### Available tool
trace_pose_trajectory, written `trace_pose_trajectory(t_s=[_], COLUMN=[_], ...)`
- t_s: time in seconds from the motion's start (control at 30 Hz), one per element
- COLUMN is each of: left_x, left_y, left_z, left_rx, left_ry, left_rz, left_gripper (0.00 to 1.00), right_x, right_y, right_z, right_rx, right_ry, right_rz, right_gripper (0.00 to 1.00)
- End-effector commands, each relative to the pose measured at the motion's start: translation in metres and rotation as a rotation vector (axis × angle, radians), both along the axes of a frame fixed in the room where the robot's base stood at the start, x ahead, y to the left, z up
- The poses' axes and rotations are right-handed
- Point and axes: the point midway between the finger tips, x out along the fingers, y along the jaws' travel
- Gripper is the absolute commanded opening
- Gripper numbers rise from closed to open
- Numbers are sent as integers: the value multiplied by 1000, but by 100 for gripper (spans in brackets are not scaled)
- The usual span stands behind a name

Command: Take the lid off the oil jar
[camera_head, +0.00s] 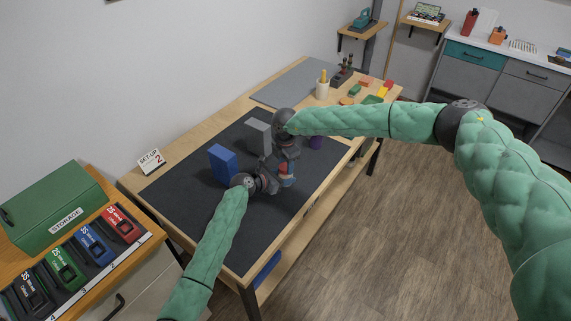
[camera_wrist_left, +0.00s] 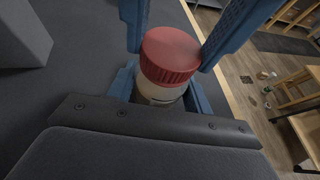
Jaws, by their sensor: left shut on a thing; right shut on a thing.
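The oil jar has a pale body (camera_wrist_left: 160,92) and a ribbed red lid (camera_wrist_left: 171,52) in the left wrist view. My left gripper (camera_head: 279,184) is shut on the jar body, its blue fingers on either side. My right gripper (camera_head: 288,163) comes from above, its blue fingers on both sides of the red lid, shut on it. The lid sits directly over the body, and I see no clear gap between them. In the head view the grippers hide most of the jar, above the dark mat (camera_head: 240,225).
A blue block (camera_head: 222,163) and a grey block (camera_head: 258,136) stand on the mat behind the grippers. A purple item (camera_head: 316,142) is to the right. A cream cup (camera_head: 322,88) and coloured parts lie at the far end. The mat's front is clear.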

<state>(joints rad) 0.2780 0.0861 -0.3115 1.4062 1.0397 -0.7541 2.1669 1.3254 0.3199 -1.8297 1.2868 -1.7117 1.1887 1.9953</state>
Motion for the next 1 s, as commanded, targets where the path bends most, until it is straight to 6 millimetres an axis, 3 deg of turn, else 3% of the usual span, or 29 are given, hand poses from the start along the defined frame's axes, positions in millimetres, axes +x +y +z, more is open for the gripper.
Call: trace_pose_trajectory(t_s=[1.0], left_x=[0], left_y=[3], left_z=[-4], left_rx=[3], left_ry=[4], left_rz=[4], left_gripper=[0], right_x=[-1], right_y=[0], right_z=[-2], right_rx=[1], right_ry=[9], right_rz=[1432], right_gripper=[15])
